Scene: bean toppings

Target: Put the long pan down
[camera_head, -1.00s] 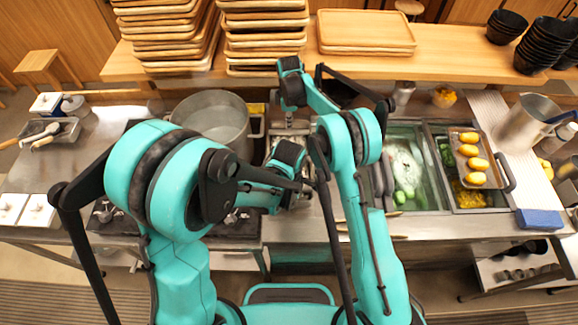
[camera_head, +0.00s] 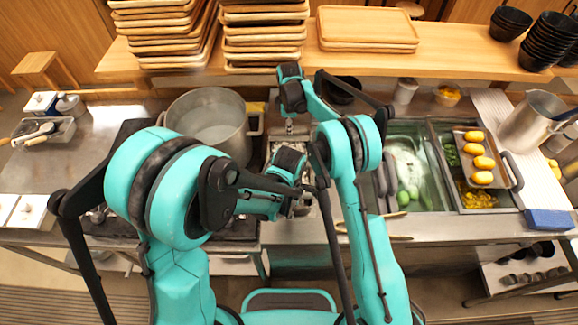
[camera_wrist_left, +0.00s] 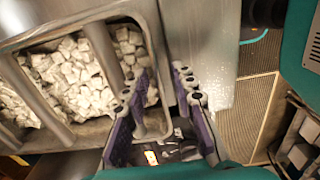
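A steel pan (camera_wrist_left: 166,28) with white cubes under crossbars fills the upper left of the left wrist view. I cannot tell whether it is the long pan. My left gripper (camera_wrist_left: 163,84) has its purple-padded fingers apart, over the pan's right rim near a rounded corner. I see nothing clamped between them. In the head view my left gripper (camera_head: 297,205) is mostly hidden by my arm, low in the middle. My right gripper (camera_head: 289,128) points down beyond it, right of the big pot; its fingers are too small to read.
A big pot (camera_head: 207,103) stands on the stove at left. A sink (camera_head: 408,172) with green vegetables lies to the right. A tray (camera_head: 483,150) with yellow items sits farther right, near a blue block (camera_head: 549,219). Stacked wooden trays (camera_head: 265,35) stand on the back shelf.

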